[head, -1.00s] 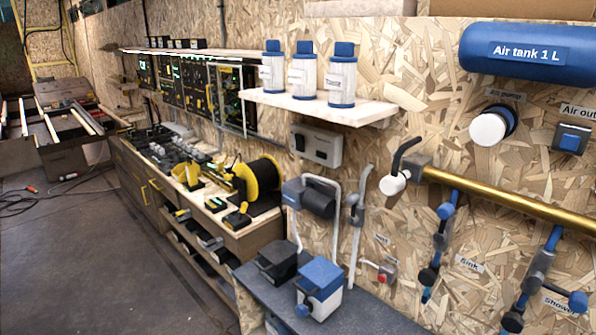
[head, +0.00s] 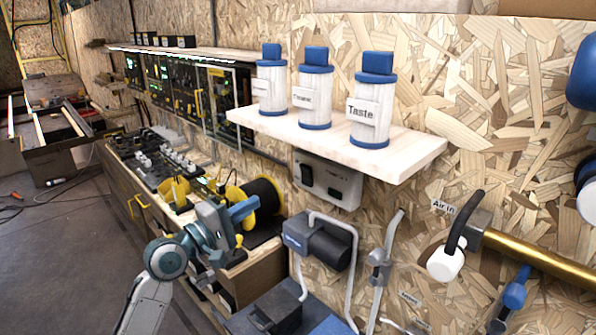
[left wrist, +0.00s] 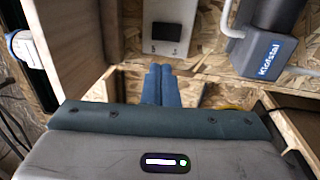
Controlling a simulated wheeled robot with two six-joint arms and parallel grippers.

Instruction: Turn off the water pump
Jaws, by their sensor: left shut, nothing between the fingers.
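The water pump (head: 322,243), a blue and black motor with a grey pipe, is mounted low on the chipboard wall. In the left wrist view its blue housing (left wrist: 268,35) reads "Klofstal". A light grey switch box (head: 322,180) with dark switches hangs above it, under the shelf; its label is too small to read. The box's plate (left wrist: 153,40) with one dark switch (left wrist: 167,32) shows in the left wrist view. My left gripper (head: 250,207) is shut and empty, its blue fingers pointing toward the wall, left of the pump and below the box. My right gripper is out of view.
A wooden shelf (head: 400,153) with several white and blue canisters juts out above the box. A yellow and black cable reel (head: 262,198) stands on the workbench behind my left gripper. A brass pipe (head: 540,258) with a valve runs along the wall at right.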

